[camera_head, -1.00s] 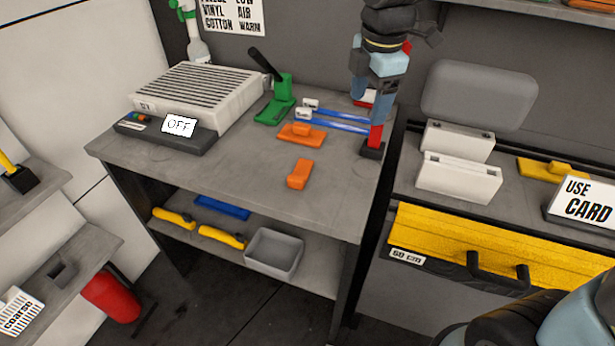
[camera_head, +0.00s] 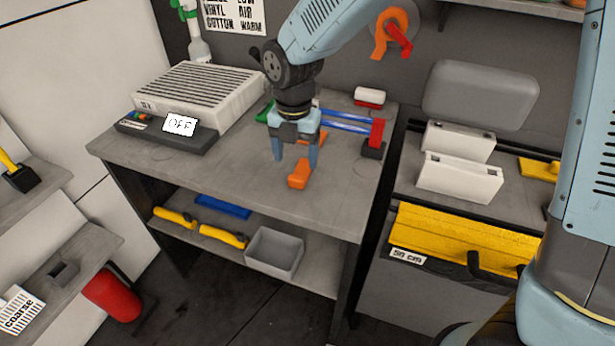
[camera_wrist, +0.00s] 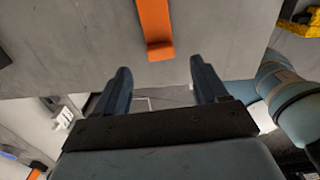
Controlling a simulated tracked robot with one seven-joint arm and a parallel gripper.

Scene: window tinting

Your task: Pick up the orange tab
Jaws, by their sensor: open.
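The orange tab (camera_head: 299,175), a small block with a raised end, lies on the grey workbench top (camera_head: 245,180) near its front edge. My gripper (camera_head: 296,163) is open, with its fingers pointing down over the bench by the tab. In the wrist view the tab (camera_wrist: 154,25) is a long orange strip ahead of the open fingertips (camera_wrist: 160,70), roughly in line with the gap between them. The fingers hold nothing. In the head view my fingers and wrist cover part of the area behind the tab.
Behind my gripper, another orange piece (camera_head: 323,137) is mostly hidden. Blue strips (camera_head: 350,120) and a red block on a black base (camera_head: 376,138) stand to the right.

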